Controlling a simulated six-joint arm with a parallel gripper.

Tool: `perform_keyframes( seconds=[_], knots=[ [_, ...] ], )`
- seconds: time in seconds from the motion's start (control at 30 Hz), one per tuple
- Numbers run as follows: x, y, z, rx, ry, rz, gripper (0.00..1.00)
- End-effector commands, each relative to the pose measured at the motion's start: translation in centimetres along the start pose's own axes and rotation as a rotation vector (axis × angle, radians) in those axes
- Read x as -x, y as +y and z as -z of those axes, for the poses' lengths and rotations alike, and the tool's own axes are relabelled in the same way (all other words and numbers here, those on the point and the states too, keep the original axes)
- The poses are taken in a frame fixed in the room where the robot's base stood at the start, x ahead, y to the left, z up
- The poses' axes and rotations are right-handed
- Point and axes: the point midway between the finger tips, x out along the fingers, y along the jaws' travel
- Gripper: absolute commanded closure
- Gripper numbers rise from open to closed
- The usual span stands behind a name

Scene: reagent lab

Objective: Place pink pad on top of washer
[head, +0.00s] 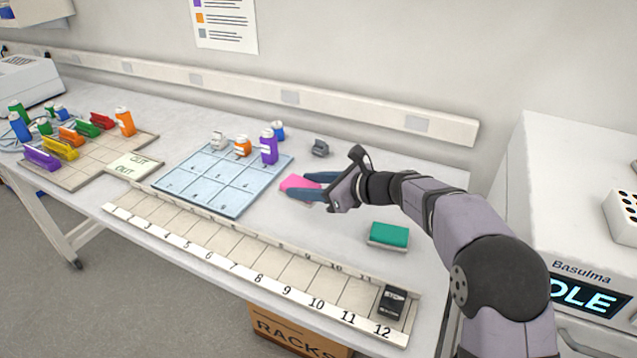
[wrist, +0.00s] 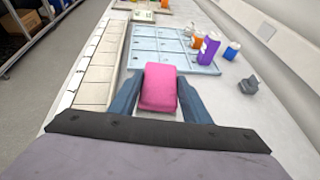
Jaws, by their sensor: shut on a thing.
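The pink pad (head: 298,186) is between the fingers of my gripper (head: 312,187), over the bench to the right of the blue grid mat. In the wrist view the pink pad (wrist: 158,88) sits between both blue-grey fingers, which close on its sides. I cannot tell whether it touches the bench or is slightly above it.
A green pad (head: 389,235) lies right of my gripper. A numbered rack strip (head: 255,270) runs along the front edge, with a black block (head: 391,302) at slot 12. The blue mat (head: 208,180) holds bottles. A grey clip-like object (head: 320,147) stands behind. A white perforated block (head: 622,215) sits on the machine.

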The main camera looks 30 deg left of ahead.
Motion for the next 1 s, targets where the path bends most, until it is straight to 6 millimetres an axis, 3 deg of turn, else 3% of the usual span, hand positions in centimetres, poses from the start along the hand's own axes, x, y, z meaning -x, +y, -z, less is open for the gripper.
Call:
perform_keyframes(
  seconds=[0.5, 1.0],
  knots=[
    [1.8, 0.0, -4.4, 0.0, 0.0, 0.0, 0.82],
    [1.8, 0.0, -4.3, 0.0, 0.0, 0.0, 0.82]
  ],
)
